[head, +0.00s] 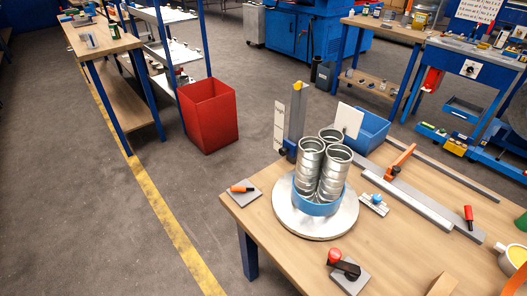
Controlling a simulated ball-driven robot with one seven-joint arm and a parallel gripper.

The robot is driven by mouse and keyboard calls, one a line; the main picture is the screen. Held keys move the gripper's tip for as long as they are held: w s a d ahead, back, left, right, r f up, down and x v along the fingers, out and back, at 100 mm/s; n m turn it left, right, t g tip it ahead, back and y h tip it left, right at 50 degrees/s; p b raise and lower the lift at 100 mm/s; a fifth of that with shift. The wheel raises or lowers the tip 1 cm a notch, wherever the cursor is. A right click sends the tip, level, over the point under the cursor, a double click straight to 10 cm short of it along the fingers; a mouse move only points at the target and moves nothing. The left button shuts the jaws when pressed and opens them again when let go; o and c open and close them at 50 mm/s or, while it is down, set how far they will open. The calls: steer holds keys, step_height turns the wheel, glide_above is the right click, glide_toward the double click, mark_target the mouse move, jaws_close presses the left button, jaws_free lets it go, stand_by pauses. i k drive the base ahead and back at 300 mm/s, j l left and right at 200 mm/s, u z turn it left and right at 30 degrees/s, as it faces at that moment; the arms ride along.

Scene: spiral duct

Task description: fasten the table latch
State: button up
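A round metal turntable (285,219) sits on the wooden workbench (410,262). Several upright spiral duct tubes (323,165) stand bunched on it inside a blue ring (318,207). In front of it, a grey plate carries a black lever with a red knob (334,256). To its left, another plate has an orange-tipped lever (242,187). To its right, a small plate has a blue knob (377,199). I cannot tell for sure which of these is the table latch, or whether any is fastened. My gripper is not in view.
Behind the turntable stand an upright grey post (297,118) and a blue bin (369,131). A long metal rail with an orange clamp (402,158) lies to the right. A red bin (208,115) stands on the floor.

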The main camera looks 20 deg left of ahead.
mark_target(233, 189)
steer(key=i+j+u, duration=0.25)
steer(key=j, duration=0.4)
steer(key=i+j+u, duration=0.2)
steer(key=i+j, duration=0.3)
steer(key=i+j+u, duration=0.25)
steer(key=i+j, duration=0.2)
steer(key=j, duration=0.2)
